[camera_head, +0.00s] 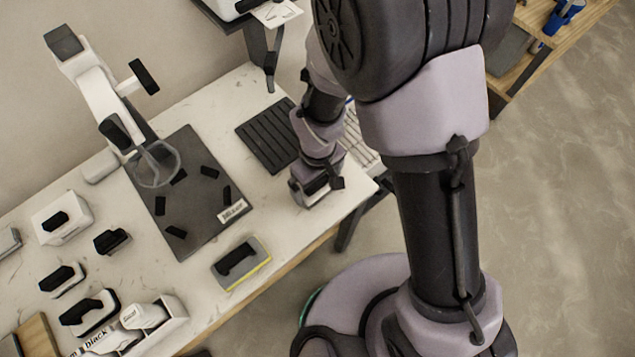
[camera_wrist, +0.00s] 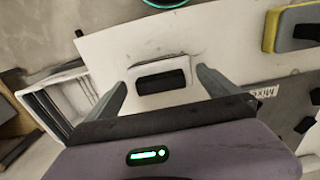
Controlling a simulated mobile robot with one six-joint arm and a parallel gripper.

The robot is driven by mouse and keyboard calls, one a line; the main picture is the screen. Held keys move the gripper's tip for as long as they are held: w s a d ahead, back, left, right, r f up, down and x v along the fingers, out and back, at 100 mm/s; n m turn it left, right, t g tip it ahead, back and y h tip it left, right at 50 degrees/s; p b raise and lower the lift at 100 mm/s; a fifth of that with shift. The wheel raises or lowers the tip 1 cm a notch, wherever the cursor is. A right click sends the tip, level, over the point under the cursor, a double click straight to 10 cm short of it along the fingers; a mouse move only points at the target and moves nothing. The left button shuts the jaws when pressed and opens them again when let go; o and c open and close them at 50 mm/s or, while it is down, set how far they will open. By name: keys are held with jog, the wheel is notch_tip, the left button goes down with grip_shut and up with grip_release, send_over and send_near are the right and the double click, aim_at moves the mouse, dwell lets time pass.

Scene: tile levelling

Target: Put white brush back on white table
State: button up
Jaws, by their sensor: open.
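A white block-like piece with a black handle (camera_wrist: 162,82), seemingly the white brush, lies on the white table (camera_wrist: 120,48) in the wrist view. My gripper (camera_wrist: 161,76) is open, with one finger on each side of this piece. I cannot tell whether the fingers touch it. In the head view my gripper (camera_head: 318,188) is low over the right end of the white table (camera_head: 262,212), near its front edge. There the brush is mostly hidden by my gripper.
A grey and yellow sponge float (camera_head: 240,262) lies at the front edge. A black mat (camera_head: 190,205) bears a white mixer stand (camera_head: 98,90). A dark ribbed tray (camera_head: 266,135) and a white slotted rack (camera_head: 358,138) are near my gripper. Several white, black-handled pieces stand left.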

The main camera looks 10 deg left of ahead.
aim_at(318, 183)
notch_tip(318, 183, up, 9)
jog(key=p, duration=0.2)
jog(key=shift+p, duration=0.35)
jog(key=w+d+r+m+t+y, duration=0.15)
jog(key=d+r+m, duration=0.4)
jog(key=r, duration=0.65)
jog(key=s+d+r+m+t, duration=0.4)
jog(key=s+d+r+m, duration=0.4)
jog(key=r, duration=0.5)
jog(key=d+m, duration=0.1)
jog(key=d, duration=0.1)
jog(key=shift+s+d, duration=0.3)
jog(key=shift+d, duration=0.1)
jog(key=shift+f+y, duration=0.1)
jog(key=shift+y, duration=0.15)
notch_tip(318, 183, down, 4)
jog(key=b, duration=0.4)
jog(key=shift+f, duration=0.1)
